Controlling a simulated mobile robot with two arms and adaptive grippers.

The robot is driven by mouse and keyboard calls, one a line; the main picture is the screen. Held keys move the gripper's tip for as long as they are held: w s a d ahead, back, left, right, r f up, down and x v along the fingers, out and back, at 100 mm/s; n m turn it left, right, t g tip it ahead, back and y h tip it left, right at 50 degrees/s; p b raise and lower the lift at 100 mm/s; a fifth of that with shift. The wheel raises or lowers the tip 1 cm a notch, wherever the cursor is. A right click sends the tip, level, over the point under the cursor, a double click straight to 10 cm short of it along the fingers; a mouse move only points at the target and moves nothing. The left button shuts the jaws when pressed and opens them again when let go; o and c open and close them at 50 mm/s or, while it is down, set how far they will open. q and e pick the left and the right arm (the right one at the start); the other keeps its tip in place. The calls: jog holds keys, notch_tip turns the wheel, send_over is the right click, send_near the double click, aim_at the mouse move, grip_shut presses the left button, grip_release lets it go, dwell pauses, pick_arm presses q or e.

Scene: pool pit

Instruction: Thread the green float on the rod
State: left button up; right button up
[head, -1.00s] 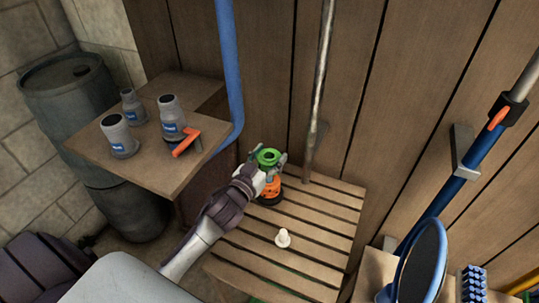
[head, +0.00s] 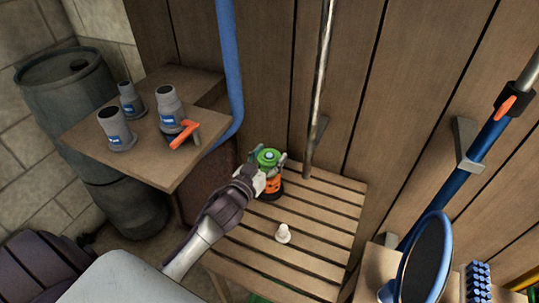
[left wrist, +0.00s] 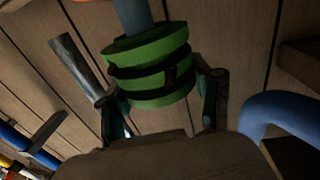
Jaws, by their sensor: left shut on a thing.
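The green float (head: 268,157) is a thick ring with dark bands. My left gripper (head: 270,167) is shut on it, with a finger on each side, above the slatted table. Below it stands an orange float (head: 272,189) on a dark base. In the left wrist view the green float (left wrist: 150,72) sits between the fingertips (left wrist: 165,90). The grey-blue rod (left wrist: 132,16) comes out of its lower side, at the top of that picture. In the head view a grey patch fills the ring's hole, seemingly the rod's tip. How far it is threaded is hard to tell. My right gripper is not in view.
A small white piece (head: 283,233) stands on the slatted table (head: 325,225). A blue pipe (head: 231,70) and a thin metal pole (head: 318,90) rise close by. Several grey bottles (head: 117,128) and an orange-handled tool (head: 184,134) sit on the left shelf.

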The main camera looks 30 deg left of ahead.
pick_arm(q)
jog(key=shift+f, duration=0.5)
jog(key=shift+f+b, duration=0.7)
dwell(0.3)
jog(key=o, duration=1.2)
jog(key=shift+o, duration=0.7)
jog(key=s+p, duration=0.3)
jog(key=s, duration=0.8)
jog(key=shift+a, duration=0.2)
